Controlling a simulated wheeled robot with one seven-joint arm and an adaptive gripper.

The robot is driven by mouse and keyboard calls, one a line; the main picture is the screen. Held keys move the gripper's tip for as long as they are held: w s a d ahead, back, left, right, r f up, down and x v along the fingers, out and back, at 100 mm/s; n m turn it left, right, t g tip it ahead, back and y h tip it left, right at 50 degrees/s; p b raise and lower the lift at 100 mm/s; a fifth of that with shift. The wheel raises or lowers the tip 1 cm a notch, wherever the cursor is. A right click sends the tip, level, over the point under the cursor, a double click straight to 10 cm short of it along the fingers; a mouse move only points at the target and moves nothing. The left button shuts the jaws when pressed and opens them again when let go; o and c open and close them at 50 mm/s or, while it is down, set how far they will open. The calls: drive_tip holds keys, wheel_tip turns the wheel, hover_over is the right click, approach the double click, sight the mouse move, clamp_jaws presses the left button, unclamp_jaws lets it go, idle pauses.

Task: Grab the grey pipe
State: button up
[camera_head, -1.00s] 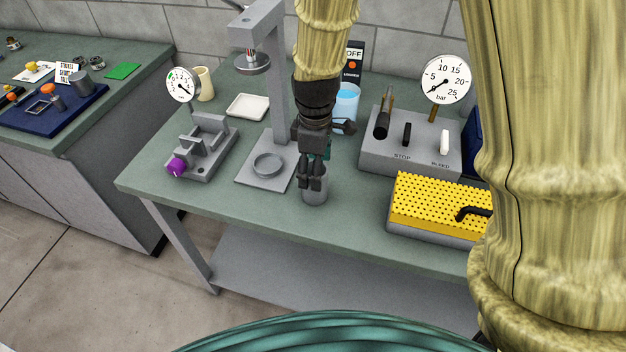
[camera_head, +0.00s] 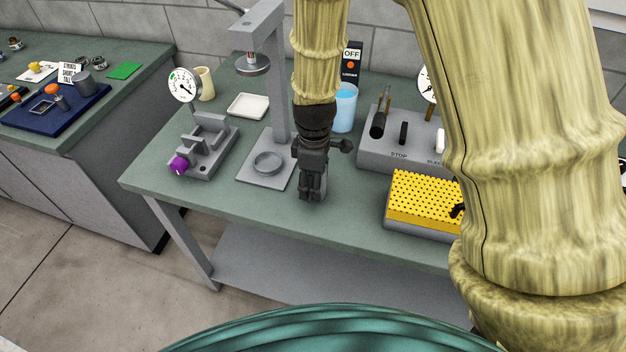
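The grey pipe (camera_head: 322,187) is a short upright cylinder on the green bench, near its front edge. It is almost wholly hidden behind my gripper; only a thin grey sliver shows at the right. My gripper (camera_head: 311,196) points down at the pipe, with its dark fingers low in front of or around it. I cannot tell whether the fingers touch the pipe or how far they are closed.
A grey press (camera_head: 283,100) stands just left of my gripper. A purple-knobbed clamp (camera_head: 205,150) is farther left. A blue cup (camera_head: 345,108) and a grey valve box (camera_head: 385,150) stand behind and right. A yellow perforated block (camera_head: 420,200) is at the right.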

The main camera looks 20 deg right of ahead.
drive_tip(key=c, duration=0.5)
drive_tip(key=shift+r, duration=0.1)
drive_tip(key=shift+c, duration=0.3)
